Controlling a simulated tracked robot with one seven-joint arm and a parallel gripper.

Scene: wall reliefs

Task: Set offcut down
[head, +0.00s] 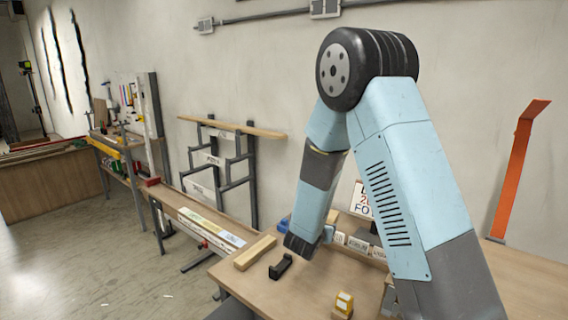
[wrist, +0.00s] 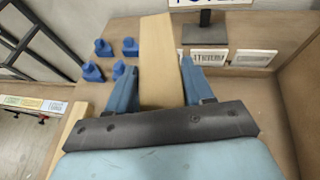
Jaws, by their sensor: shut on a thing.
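The offcut (wrist: 160,60) is a flat, pale wooden piece in the wrist view. It lies between the two blue fingers of my gripper (wrist: 160,82), which is shut on it, and extends away past the fingertips. I cannot tell whether the offcut touches the bench top.
Another wooden bar (head: 255,252) lies on the bench, left of a black holder (head: 281,266). Several blue pieces (wrist: 92,72) lie left of the offcut. White labelled blocks (wrist: 208,58) and a sign stand (wrist: 205,32) are to its right.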

